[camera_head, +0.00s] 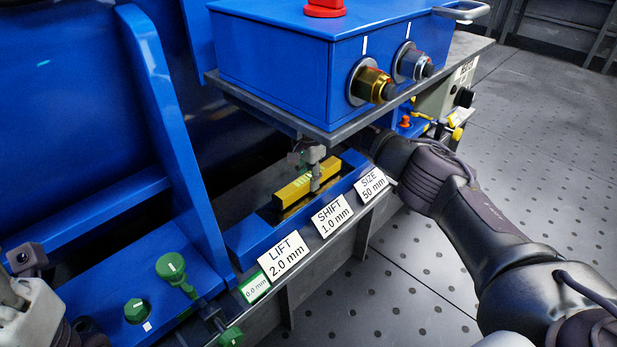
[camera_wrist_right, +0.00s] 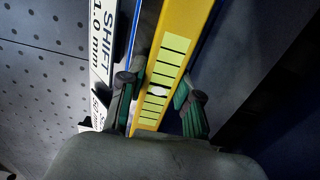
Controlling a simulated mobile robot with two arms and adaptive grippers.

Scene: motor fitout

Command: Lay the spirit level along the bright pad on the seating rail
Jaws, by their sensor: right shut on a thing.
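The yellow spirit level (camera_head: 293,190) is a long bar with pale green-yellow windows. It lies lengthwise over the blue seating rail (camera_head: 246,243), roughly parallel to it. My right gripper (camera_head: 316,175) is shut on the level from above. In the right wrist view the green-padded fingers (camera_wrist_right: 158,100) stand on either side of the yellow level (camera_wrist_right: 187,22). The bright pad is mostly hidden under the level, and I cannot tell whether the level touches it. My left gripper (camera_head: 28,278) shows only partly at the lower left edge, and its jaws are unclear.
White cards marked LIFT (camera_head: 284,255), SHIFT (camera_head: 332,214) and SIZE (camera_head: 372,184) line the rail's front. A blue box (camera_head: 275,60) with two knobs overhangs the rail. Green knobs (camera_head: 171,267) stand at lower left. Open perforated floor (camera_head: 540,150) lies to the right.

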